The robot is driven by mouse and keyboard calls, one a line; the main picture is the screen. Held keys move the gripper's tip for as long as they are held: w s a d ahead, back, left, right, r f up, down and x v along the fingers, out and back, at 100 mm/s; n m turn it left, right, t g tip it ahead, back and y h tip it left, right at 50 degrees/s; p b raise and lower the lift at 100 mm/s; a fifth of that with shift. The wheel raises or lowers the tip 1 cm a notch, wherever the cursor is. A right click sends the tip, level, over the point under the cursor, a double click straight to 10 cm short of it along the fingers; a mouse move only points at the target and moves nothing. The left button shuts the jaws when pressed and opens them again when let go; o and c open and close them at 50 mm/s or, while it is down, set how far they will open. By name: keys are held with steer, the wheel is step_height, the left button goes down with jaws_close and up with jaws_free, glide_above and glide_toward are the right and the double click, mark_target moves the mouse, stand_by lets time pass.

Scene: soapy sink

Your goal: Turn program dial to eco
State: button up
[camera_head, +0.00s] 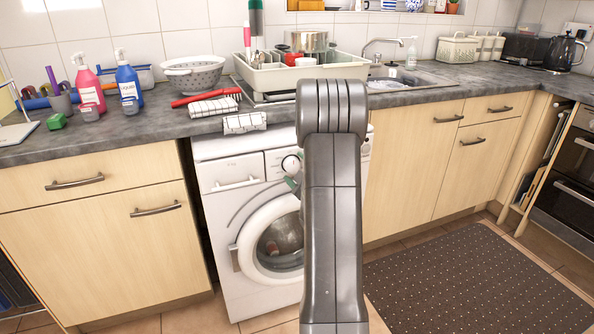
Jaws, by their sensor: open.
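A white washing machine (230,200) stands under the counter, with its round door closed. Its program dial (290,163) is a pale knob with a dark ring on the control panel, partly covered on its right by my arm. The marks around the dial are too small to read, so I cannot tell its setting. My arm stands upright in front of the machine and hides most of my gripper. A small grey-green part of my gripper (293,184) shows left of the arm, just below the dial in the picture. I cannot tell whether it touches the machine.
The counter above holds spray bottles (128,84), a colander (194,76), a red-handled brush (207,97) and a dish rack (340,66). A checked cloth (244,122) hangs over the edge above the machine. Wooden cabinets flank it. A dark mat (470,285) lies at right.

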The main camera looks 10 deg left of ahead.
steer(key=c, duration=1)
steer(key=shift+f+m+b, duration=0.15)
steer(key=shift+m+b, duration=0.25)
steer(key=shift+b, duration=0.05)
steer(key=shift+f+m+b, duration=0.15)
steer(key=shift+m+b, duration=0.8)
steer(key=shift+m, duration=0.05)
steer(key=m+t+b, duration=0.1)
steer(key=m+b, duration=0.2)
steer(key=m, duration=0.2)
steer(key=shift+s+a+m, duration=0.1)
steer(key=shift+m, duration=0.3)
steer(key=m+t+b, duration=0.1)
steer(key=m+b, duration=0.1)
steer(key=m, duration=0.3)
steer(key=m+h+b, duration=0.1)
steer(key=m, duration=0.4)
steer(key=shift+s+a+m+t, duration=0.1)
steer(key=shift+a+m+t, duration=0.05)
steer(key=shift+m+t, duration=0.2)
